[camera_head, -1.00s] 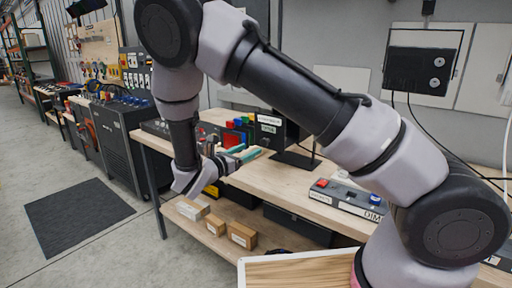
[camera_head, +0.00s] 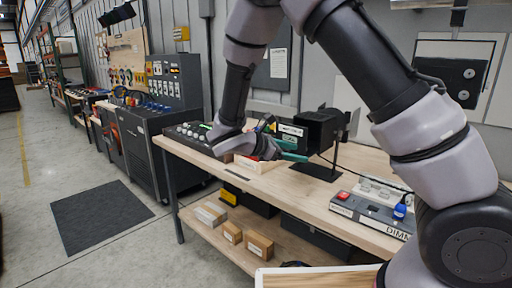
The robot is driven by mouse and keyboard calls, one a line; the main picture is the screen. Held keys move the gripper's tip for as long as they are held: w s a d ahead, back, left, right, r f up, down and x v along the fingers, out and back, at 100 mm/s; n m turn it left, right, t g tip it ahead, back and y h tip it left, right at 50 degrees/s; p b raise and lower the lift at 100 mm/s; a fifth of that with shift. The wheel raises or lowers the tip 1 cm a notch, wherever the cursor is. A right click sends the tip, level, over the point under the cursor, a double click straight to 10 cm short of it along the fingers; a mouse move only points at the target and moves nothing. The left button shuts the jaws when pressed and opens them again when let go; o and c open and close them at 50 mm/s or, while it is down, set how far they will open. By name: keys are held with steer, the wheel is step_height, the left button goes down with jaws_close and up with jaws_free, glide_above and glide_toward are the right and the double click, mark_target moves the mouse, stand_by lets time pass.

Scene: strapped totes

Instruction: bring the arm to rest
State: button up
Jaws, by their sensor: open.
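My arm reaches up from the lower right, over the top of the view, and down to the middle. My gripper (camera_head: 292,150), with teal fingers, hangs over the workbench (camera_head: 240,180) and points to the right. Its fingers are open and I see nothing held between them. They are in front of a small light-coloured box (camera_head: 258,167) and close to the black device on a stand (camera_head: 318,130) in the picture. Whether they touch either cannot be told. The wrist hides part of the bench behind it.
A control box (camera_head: 372,212) with a red button and a blue knob sits at the bench's right. Several small cartons (camera_head: 232,232) lie on the lower shelf. A dark mat (camera_head: 100,214) lies on open floor at left. A dark cabinet (camera_head: 150,150) stands beside the bench.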

steer(key=s+d+r+m+g+y, duration=0.6)
steer(key=s+d+r+m+y, duration=0.15)
steer(key=d+m, duration=0.35)
steer(key=s+d+r+m+t+y, duration=0.1)
steer(key=s+r+m+t+y, duration=0.6)
steer(key=s+r+m, duration=0.3)
step_height(320, 180, up, 4)
steer(key=m, duration=0.3)
steer(key=shift+d+f, duration=0.25)
steer(key=shift+d, duration=0.15)
steer(key=shift+s, duration=0.2)
